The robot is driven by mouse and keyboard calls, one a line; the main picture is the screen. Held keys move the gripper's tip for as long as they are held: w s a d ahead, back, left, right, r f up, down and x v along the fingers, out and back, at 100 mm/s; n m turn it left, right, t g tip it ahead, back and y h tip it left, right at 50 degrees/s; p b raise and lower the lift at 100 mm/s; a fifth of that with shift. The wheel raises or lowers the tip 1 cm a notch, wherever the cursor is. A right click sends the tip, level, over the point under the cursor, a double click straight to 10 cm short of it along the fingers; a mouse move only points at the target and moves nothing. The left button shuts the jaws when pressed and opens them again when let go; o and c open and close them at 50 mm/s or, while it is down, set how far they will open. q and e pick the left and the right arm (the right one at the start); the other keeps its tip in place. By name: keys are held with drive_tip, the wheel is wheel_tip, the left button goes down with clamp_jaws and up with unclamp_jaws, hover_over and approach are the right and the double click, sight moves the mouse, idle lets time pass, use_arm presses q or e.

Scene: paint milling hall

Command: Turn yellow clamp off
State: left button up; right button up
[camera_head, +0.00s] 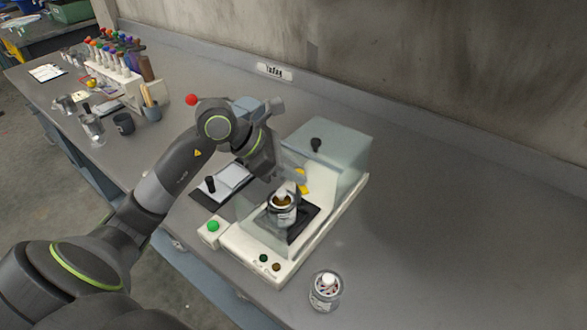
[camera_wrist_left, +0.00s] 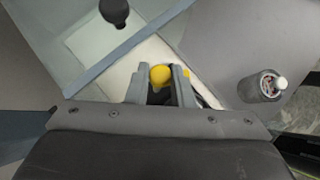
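The yellow clamp (camera_head: 302,186) is on the pale bench machine, beside the open metal pot (camera_head: 283,209). In the left wrist view its round yellow knob (camera_wrist_left: 160,75) lies between the two fingers, with a smaller yellow part just right of them. My left gripper (camera_wrist_left: 161,84) has its fingers apart, one on each side of the knob. The knob nearly fills the gap, and I cannot tell whether the fingers press on it. In the head view, the left gripper (camera_head: 283,178) reaches down over the machine; its fingertips are hard to make out. My right gripper is not in view.
The machine (camera_head: 285,262) has a clear cover (camera_head: 328,150) with a black knob, a green button (camera_head: 213,226) and small front buttons. A jar (camera_head: 325,290) stands at its front right. A clipboard (camera_head: 228,178) lies left of it. The right bench is clear.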

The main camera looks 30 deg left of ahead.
use_arm(q)
clamp_jaws()
drive_tip(key=shift+f+n+t+y+b, duration=0.15)
drive_tip(key=shift+n+t+y+b, duration=0.25)
drive_tip(key=shift+n+b, duration=0.35)
drive_tip(key=shift+s+d+n+t+y+b, duration=0.1)
drive_tip(key=shift+d+n+t+y+b, duration=0.1)
drive_tip(key=shift+n+t+y+b, duration=0.8)
drive_tip(key=shift+n+y+b, duration=0.4)
drive_tip(key=shift+n+b, duration=0.75)
drive_tip(key=o, duration=0.6)
unclamp_jaws()
